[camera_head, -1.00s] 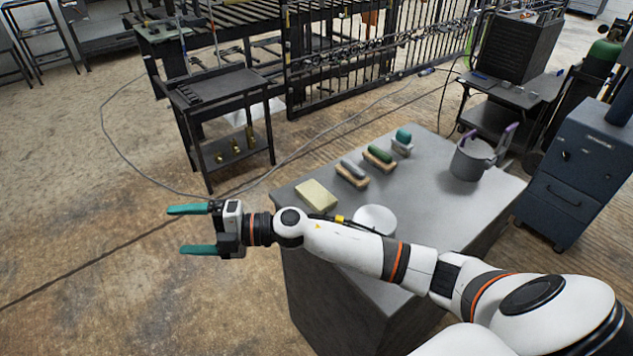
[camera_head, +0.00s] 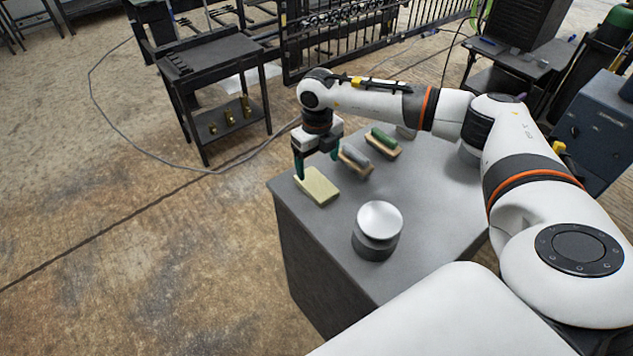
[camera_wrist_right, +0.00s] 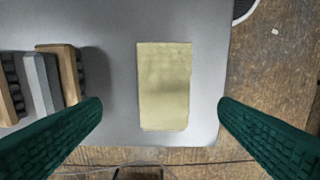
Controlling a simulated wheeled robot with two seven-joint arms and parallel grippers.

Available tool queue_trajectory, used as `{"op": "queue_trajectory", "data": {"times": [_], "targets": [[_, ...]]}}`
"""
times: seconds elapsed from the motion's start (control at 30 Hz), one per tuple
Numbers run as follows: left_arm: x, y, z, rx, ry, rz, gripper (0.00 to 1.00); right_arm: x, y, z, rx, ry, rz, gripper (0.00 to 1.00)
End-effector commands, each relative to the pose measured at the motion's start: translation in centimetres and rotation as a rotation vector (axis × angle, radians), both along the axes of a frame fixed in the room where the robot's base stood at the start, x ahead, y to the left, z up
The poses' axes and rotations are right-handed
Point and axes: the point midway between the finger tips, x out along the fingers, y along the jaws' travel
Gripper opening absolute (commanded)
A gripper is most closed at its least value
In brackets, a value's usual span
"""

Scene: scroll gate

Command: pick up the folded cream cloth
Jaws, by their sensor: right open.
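The folded cream cloth (camera_head: 317,187) lies flat near the left corner of the grey table top. It also shows in the right wrist view (camera_wrist_right: 164,86), close to the table's edge. My right gripper (camera_head: 318,172) points down over the cloth's far side. In the right wrist view its two green fingers (camera_wrist_right: 160,125) are wide apart, one on each side of the cloth, with nothing between them gripped. How far the fingertips are above the table is hard to tell. My left gripper is not in view.
Wooden-backed brushes (camera_head: 355,158) stand right of the cloth, close to the right gripper; they also show in the right wrist view (camera_wrist_right: 68,75). A round metal container with a pale top (camera_head: 379,220) stands nearer on the table. A black cart (camera_head: 215,70) stands at the back left.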

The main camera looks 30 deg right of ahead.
Motion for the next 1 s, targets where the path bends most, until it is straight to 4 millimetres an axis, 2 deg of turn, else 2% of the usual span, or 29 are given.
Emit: {"op": "queue_trajectory", "data": {"times": [0.27, 0.43, 0.53, 0.67, 0.83, 0.87, 1.0], "targets": [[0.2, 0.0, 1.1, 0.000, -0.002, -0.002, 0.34, -0.1, 0.2, -2.2, 0.001, 0.001, 0.000, 0.84], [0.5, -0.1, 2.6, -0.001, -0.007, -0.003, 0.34, -0.5, 0.6, -4.7, 0.001, 0.002, 0.001, 0.84], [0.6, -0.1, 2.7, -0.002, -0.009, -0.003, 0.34, -0.4, 0.6, -6.1, 0.003, 0.001, 0.001, 0.84], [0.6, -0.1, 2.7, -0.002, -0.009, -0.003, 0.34, -0.4, 0.5, -6.9, 0.003, -0.001, 0.001, 0.84], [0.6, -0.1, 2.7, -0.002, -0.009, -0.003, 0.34, -0.4, 0.5, -6.9, 0.003, -0.002, 0.001, 0.84], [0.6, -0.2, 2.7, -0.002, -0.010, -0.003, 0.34, -0.4, 0.5, -6.9, 0.003, -0.002, 0.001, 0.82], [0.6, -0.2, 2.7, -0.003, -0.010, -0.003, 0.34, -0.4, 0.5, -6.9, 0.003, -0.002, 0.001, 0.59]]}}
